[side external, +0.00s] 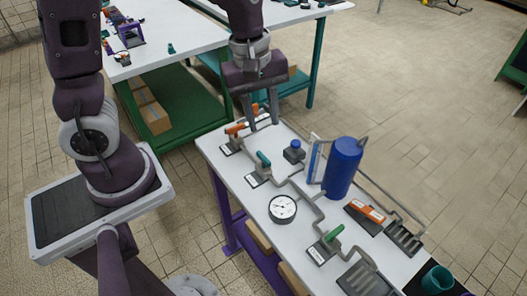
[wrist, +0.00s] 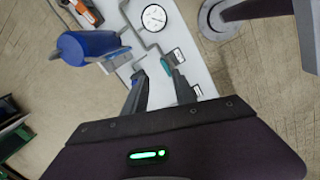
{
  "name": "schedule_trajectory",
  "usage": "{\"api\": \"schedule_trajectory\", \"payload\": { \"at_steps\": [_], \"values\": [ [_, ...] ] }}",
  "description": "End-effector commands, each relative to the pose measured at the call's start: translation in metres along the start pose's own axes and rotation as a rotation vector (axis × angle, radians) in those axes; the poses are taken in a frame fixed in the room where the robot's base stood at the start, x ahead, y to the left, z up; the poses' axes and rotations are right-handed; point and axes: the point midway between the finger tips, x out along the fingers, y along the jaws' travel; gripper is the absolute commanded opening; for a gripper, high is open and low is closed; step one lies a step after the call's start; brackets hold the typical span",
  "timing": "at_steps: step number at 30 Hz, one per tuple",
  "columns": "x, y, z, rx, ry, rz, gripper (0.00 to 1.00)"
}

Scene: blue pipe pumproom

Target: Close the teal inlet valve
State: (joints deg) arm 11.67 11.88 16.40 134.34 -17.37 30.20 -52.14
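The teal valve handle (side external: 263,160) sits on a grey pipe fitting with a white label plate, in the left part of the white table's pipework. In the wrist view the teal handle (wrist: 166,66) shows close to the right fingertip. My gripper (side external: 262,122) points down, behind the teal handle in the side view, with an orange valve handle (side external: 235,128) partly hidden by its left finger. In the wrist view my gripper (wrist: 154,75) has its fingers apart with nothing held between them. I cannot tell its exact height above the table.
A round gauge (side external: 282,208), a blue tank (side external: 342,168), a small blue-topped block (side external: 294,151) and a green-handled valve (side external: 334,234) stand along the pipes. An orange device (side external: 368,212) lies on the right. Another white table (side external: 165,30) stands behind.

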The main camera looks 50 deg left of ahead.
Motion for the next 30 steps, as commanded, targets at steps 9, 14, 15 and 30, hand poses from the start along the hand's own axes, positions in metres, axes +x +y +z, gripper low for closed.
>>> {"api": "schedule_trajectory", "payload": {
  "at_steps": [9,14,15,30],
  "values": [
    [0.077,-0.001,-0.026,-0.338,0.071,-0.114,0.33],
    [0.109,-0.006,-0.028,-0.337,0.069,-0.117,0.33],
    [0.116,-0.007,-0.028,-0.336,0.068,-0.116,0.33],
    [0.135,-0.007,-0.028,-0.33,0.069,-0.11,0.17]
  ]
}}
